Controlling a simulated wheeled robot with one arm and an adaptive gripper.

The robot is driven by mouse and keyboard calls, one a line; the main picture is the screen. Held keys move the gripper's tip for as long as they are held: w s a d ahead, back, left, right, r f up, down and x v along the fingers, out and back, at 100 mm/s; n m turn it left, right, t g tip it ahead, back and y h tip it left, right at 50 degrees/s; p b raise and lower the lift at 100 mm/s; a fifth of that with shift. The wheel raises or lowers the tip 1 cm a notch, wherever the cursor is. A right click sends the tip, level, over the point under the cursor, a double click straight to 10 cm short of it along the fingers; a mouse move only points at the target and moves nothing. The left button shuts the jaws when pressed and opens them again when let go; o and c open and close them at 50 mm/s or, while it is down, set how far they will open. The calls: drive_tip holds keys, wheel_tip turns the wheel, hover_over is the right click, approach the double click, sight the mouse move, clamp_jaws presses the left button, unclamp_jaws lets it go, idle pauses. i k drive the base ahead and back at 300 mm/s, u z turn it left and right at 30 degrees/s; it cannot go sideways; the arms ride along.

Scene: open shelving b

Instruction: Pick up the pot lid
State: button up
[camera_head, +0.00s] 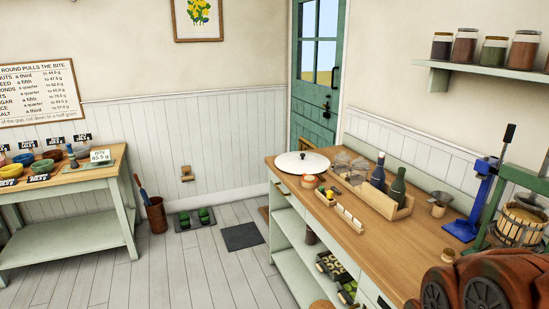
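The pot lid (302,162) is a wide, round white lid with a small dark knob on top. It lies on the far left end of the wooden counter (383,238), close to the counter's left edge. My gripper does not show in the head view, so its state cannot be seen.
A blue press (478,200) is farther right. Open floor (190,272) lies between the left table (80,181) and the counter.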

sight(299, 162)
drive_tip(key=u, duration=0.45)
drive_tip(key=i, duration=1.75)
drive_tip(key=u, duration=0.3)
drive_tip(key=i, duration=1.5)
drive_tip(key=z, duration=0.1)
